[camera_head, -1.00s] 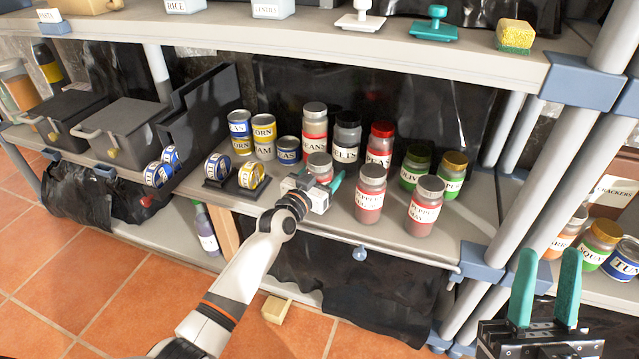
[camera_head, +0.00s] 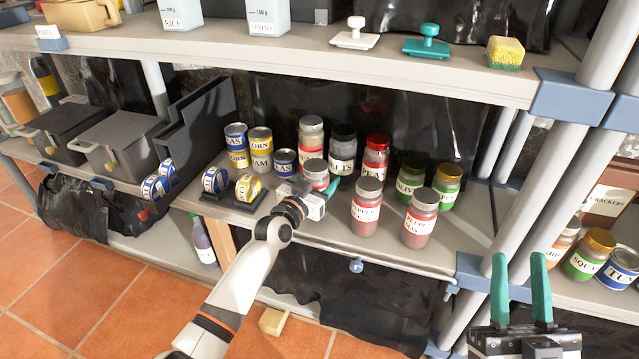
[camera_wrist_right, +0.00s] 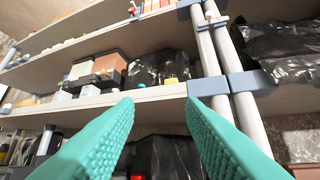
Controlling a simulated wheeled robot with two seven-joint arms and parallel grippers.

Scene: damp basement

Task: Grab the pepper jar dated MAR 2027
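Two clear jars with red contents and grey lids stand upright on the middle shelf, labelled PEPPER: a left pepper jar (camera_head: 365,208) and a right pepper jar (camera_head: 419,219). Their date lines are too small to read surely. A third grey-lidded jar (camera_head: 315,173) stands behind my left gripper (camera_head: 325,196), its lower part and label hidden. One teal finger of the left gripper shows beside that jar; whether it grips it I cannot tell. My right gripper (camera_head: 521,292) is open and empty at lower right, apart from the jars; its spread fingers (camera_wrist_right: 160,135) also show in the right wrist view.
Behind stand taller jars labelled BEANS (camera_head: 311,136) and PEAS (camera_head: 375,155), and green jars (camera_head: 411,178). Cans (camera_head: 237,145) stand at left. The upper shelf (camera_head: 400,75) overhangs. Grey posts (camera_head: 560,165) rise between the jars and the right-hand shelf.

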